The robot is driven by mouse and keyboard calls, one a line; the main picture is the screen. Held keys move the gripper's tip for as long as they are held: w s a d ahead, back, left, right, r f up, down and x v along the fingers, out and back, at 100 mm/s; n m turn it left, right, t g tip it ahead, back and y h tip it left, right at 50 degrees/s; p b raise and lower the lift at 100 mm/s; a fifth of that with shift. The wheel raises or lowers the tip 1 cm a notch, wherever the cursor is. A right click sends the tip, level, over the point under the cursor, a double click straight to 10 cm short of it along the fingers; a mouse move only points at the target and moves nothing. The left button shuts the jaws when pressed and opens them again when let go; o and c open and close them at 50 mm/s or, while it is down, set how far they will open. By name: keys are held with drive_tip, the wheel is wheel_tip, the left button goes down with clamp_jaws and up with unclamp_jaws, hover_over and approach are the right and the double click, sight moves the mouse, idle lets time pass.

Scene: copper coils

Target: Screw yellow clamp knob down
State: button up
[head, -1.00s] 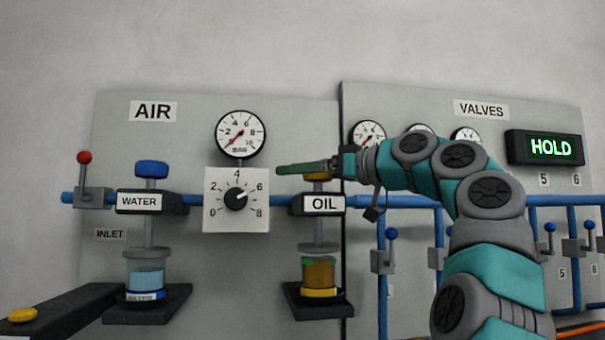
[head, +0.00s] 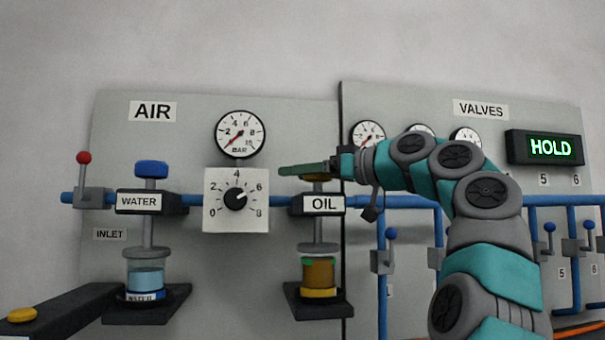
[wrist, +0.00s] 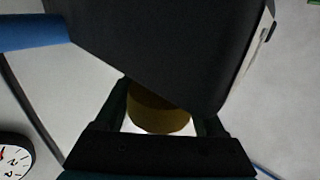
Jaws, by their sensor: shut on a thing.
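The yellow clamp knob (head: 316,180) sits on top of the block labelled OIL (head: 323,204) in the head view, mostly hidden by my gripper. In the wrist view the knob (wrist: 158,114) shows as a dull yellow round between my two dark fingers. My gripper (head: 303,170) comes in from the right at the knob's height and is shut on it. Below the block, a stem and grey plate (head: 319,249) stand over the jar of amber oil (head: 318,270). I cannot tell whether the plate touches the jar's top.
To the left, the WATER block (head: 139,202) has a blue knob (head: 151,169) and its own jar (head: 146,276). A white dial panel (head: 236,222) lies between the two blocks, below a gauge (head: 240,134). Blue pipes and valve levers (head: 391,235) stand at the right.

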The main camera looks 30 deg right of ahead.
drive_tip(key=shift+m+t+h+b, duration=0.3)
drive_tip(key=shift+h+b, duration=0.1)
drive_tip(key=shift+b, duration=0.05)
drive_tip(key=m+h+b, duration=0.1)
drive_tip(key=t+h+b, duration=0.1)
drive_tip(key=shift+d+f+m+h, duration=0.2)
drive_tip(key=shift+d+m+h, duration=0.1)
drive_tip(key=shift+m, duration=0.1)
drive_tip(key=shift+w+d+m+t+h+b, duration=0.15)
drive_tip(key=shift+m+t+h+b, duration=0.4)
drive_tip(key=shift+h, duration=0.65)
drive_tip(key=shift+d+r+m+h, duration=0.1)
drive_tip(key=shift+d+m+h, duration=0.1)
drive_tip(key=shift+m+h, duration=0.65)
drive_tip(key=shift+d+r+m+h, duration=0.1)
drive_tip(key=shift+d+m+h, duration=0.1)
drive_tip(key=shift+m+h, duration=0.7)
drive_tip(key=shift+d+r+m+h, duration=0.15)
drive_tip(key=shift+m+h, duration=0.25)
drive_tip(key=shift+h, duration=0.85)
drive_tip(key=shift+d, duration=0.1)
drive_tip(key=o, duration=1.3)
drive_tip(key=shift+f, duration=0.1)
